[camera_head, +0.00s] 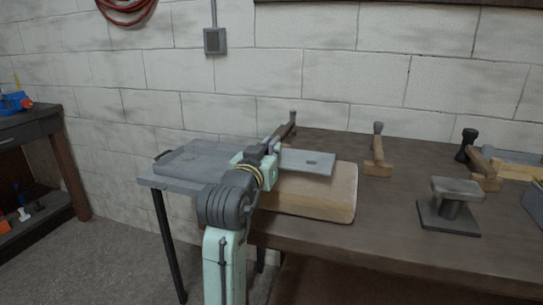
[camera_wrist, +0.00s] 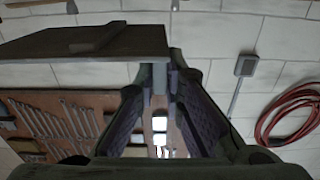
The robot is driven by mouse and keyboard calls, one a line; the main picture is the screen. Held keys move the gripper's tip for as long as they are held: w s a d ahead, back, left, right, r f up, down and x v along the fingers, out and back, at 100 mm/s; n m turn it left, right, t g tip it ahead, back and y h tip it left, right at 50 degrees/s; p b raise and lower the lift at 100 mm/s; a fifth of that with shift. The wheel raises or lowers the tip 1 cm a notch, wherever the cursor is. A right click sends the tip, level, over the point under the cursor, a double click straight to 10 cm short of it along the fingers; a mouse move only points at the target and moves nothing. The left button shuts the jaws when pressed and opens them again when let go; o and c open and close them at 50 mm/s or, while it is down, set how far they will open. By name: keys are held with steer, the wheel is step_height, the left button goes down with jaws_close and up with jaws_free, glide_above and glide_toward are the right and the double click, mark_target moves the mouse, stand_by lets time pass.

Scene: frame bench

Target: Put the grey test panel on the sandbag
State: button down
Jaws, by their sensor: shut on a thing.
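In the head view my own wrist hides most of the fingers and the panel's left end. The sandbag (camera_head: 335,197) is a tan, rounded block lying on the bench. The panel is roughly level over the sandbag's far left part. I cannot tell whether a gap separates them.
The brown bench (camera_head: 400,220) carries a wooden-handled tool (camera_head: 377,158) and a grey pedestal stand (camera_head: 449,205) to the right. A grey side table (camera_head: 195,160) adjoins at left. Another wooden piece (camera_head: 284,130) stands just behind my gripper. Bare bench lies right of the sandbag.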

steer(key=shift+d+f, duration=0.1)
steer(key=shift+f, duration=0.9)
steer(key=shift+f, duration=0.1)
steer(key=shift+f, duration=0.15)
steer(key=c, duration=1.7)
jaws_free()
